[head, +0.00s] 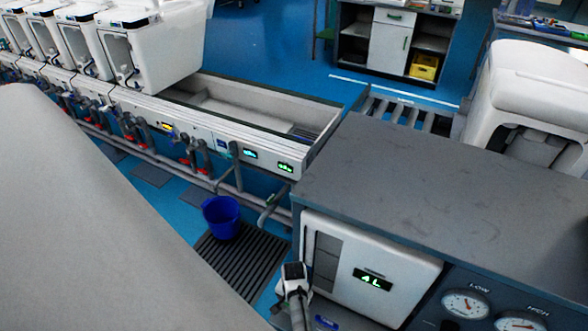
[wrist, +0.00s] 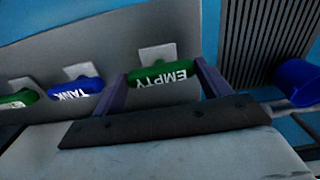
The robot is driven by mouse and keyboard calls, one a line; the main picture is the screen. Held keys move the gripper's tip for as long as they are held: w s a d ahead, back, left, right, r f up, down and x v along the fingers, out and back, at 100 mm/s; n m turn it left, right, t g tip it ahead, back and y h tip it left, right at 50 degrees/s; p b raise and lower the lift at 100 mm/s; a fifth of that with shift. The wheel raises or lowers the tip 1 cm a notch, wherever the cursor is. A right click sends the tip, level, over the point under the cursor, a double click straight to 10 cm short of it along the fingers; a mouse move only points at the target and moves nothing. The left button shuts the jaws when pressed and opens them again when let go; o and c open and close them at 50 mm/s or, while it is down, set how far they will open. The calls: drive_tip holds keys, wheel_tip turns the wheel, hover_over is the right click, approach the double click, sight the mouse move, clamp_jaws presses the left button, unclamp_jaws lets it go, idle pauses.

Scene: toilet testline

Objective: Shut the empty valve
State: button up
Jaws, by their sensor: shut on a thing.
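The empty valve (wrist: 160,76) is a green handle with white "EMPTY" lettering, upside down in the wrist view. It lies crosswise on a pale mount on a grey panel. My gripper (wrist: 161,70) has one purple-grey finger at each end of this handle and is shut on it. The dark bar of my gripper crosses the lower part of the wrist view. In the head view I cannot make out the valve or my gripper's fingers.
A blue "TANK" handle (wrist: 76,87) sits left of the empty valve, with a green handle (wrist: 17,98) farther left. A grey-topped bench (head: 430,180) is at the right.

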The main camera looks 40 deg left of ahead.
idle(0.4)
drive_tip(key=o, duration=1)
wheel_tip(320, 180, up, 14)
drive_tip(key=shift+f, duration=0.1)
idle(0.6)
